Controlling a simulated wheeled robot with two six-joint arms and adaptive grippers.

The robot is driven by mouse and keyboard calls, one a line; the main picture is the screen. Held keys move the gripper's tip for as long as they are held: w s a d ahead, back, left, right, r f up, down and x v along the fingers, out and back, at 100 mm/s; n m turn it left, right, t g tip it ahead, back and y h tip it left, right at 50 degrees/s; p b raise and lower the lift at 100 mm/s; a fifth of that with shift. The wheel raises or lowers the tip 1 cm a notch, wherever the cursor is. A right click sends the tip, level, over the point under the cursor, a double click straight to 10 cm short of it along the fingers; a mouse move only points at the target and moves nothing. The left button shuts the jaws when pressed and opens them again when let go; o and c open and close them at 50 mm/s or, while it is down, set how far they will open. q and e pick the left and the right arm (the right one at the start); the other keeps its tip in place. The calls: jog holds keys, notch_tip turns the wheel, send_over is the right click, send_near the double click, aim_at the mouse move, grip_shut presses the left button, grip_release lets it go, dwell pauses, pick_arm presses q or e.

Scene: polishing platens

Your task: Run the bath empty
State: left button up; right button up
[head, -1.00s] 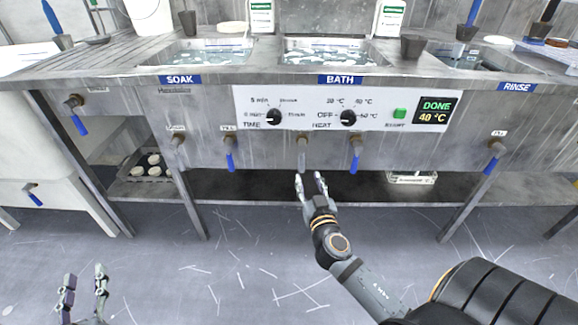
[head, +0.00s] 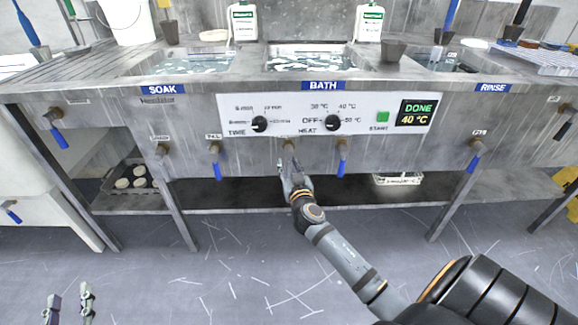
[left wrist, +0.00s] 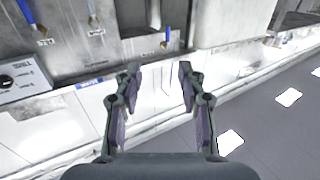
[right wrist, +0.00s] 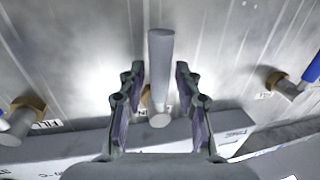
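The bath (head: 310,62) is a sunken basin behind the BATH sign (head: 323,86), with pale liquid or foam in it. Below its control panel a grey-levered tap (head: 289,147) sticks out of the steel front; its label is mostly hidden. My right gripper (head: 291,168) is at this tap. In the right wrist view the grey lever (right wrist: 160,75) stands between the two open fingers, with a gap on each side. My left gripper (head: 68,298) is low at the left, away from the bench. The left wrist view shows its fingers (left wrist: 158,72) apart and empty.
The panel display (head: 416,113) reads DONE, 40 °C. Blue-levered taps flank the grey one, at left (head: 216,162) and right (head: 342,158). Another grey tap (head: 162,153) is further left. Bench legs and a lower shelf lie below. The floor in front is clear.

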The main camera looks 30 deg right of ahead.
grip_shut()
